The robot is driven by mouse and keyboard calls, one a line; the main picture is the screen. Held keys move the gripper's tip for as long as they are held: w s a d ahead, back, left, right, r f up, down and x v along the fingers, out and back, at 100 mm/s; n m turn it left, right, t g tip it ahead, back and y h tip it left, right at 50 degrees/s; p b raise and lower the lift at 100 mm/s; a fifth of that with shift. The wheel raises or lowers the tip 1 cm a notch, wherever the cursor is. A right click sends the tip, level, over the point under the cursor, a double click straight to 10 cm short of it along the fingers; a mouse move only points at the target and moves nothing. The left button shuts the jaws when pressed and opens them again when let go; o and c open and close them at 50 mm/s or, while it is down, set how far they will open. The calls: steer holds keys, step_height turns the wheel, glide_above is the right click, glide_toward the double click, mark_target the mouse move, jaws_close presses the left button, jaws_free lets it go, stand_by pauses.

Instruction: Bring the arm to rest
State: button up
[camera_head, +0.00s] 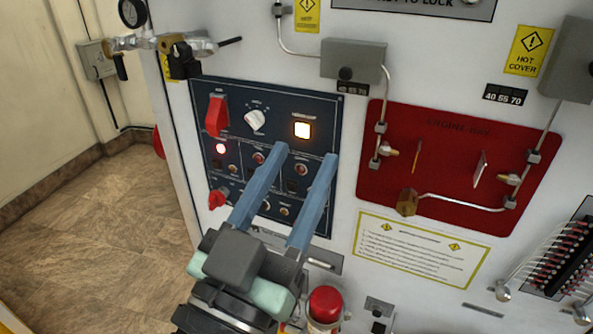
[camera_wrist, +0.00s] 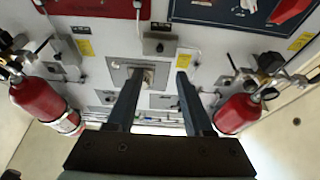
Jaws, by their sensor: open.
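My gripper (camera_head: 302,158) has two long blue fingers spread apart with nothing between them. In the head view it shows in front of the dark blue control panel (camera_head: 318,222), hiding part of the panel's lower middle. I cannot tell how far the fingertips are from the panel. In the wrist view the gripper (camera_wrist: 160,76) points at the white cabinet face, with a grey plate (camera_wrist: 120,75) seen partly behind the fingers.
The white cabinet (camera_head: 350,255) carries a red board (camera_head: 450,150) with pipes to the right of my gripper. A red-topped item (camera_head: 326,303) stands close below it. Two red cylinders (camera_wrist: 45,100) (camera_wrist: 238,114) flank the fingers in the wrist view. Open floor (camera_head: 100,230) lies left.

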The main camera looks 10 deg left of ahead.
steer(key=shift+r, duration=0.1)
steer(key=s+d+r+n+t+y+p, duration=0.1)
steer(key=r+p, duration=0.3)
steer(key=r, duration=0.7)
steer(key=s+d+r+n+t+y+p, duration=0.1)
steer(key=r+t+y+p, duration=0.2)
steer(key=r, duration=0.9)
steer(key=s+d+r+n+t+y+p, duration=0.1)
steer(key=s+r+t+y+p, duration=0.1)
steer(key=r+p, duration=0.4)
step_height(320, 180, up, 6)
steer(key=shift+d+f+n+y+p, duration=0.2)
steer(key=shift+d+n+y+p, duration=0.1)
steer(key=shift+y+p, duration=0.1)
steer(key=shift+f, duration=0.1)
